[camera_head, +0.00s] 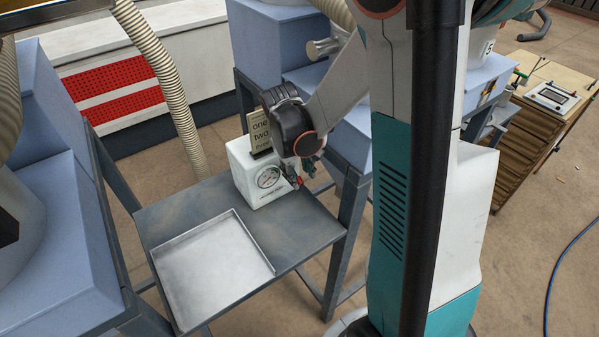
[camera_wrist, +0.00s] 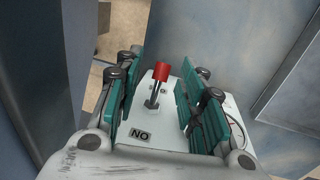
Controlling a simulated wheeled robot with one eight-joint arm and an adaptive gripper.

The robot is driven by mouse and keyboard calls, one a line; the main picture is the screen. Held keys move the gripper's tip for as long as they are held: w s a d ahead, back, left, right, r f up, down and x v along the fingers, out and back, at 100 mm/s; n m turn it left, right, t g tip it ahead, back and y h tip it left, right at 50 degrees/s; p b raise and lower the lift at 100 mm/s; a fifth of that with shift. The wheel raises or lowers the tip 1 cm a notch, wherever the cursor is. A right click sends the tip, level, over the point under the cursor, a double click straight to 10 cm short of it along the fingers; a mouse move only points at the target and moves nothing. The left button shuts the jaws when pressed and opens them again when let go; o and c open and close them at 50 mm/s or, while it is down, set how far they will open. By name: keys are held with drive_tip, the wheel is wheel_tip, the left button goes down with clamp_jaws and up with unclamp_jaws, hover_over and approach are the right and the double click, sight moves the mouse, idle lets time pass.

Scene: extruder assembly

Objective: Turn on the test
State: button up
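The white tester box (camera_head: 246,172) stands on a grey table and has a round gauge (camera_head: 268,177) on its front. In the wrist view a toggle lever with a red cap (camera_wrist: 161,71) rises from the box's white face (camera_wrist: 152,118). In the head view my gripper (camera_head: 306,172) is at the right side of the box, partly hidden by my arm.
A shallow metal tray (camera_head: 212,268) lies on the table (camera_head: 305,225) in front of the box. A card (camera_head: 260,131) with words stands on top of the box. Blue machines (camera_head: 62,240) flank the table. A wooden cabinet (camera_head: 545,95) stands at far right.

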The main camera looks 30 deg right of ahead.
drive_tip(key=shift+r, duration=0.1)
wheel_tip(320, 180, up, 12)
drive_tip(key=a, duration=0.2)
drive_tip(key=shift+a+f, duration=0.15)
drive_tip(key=shift+f, duration=0.05)
drive_tip(key=shift+a+f, duration=0.1)
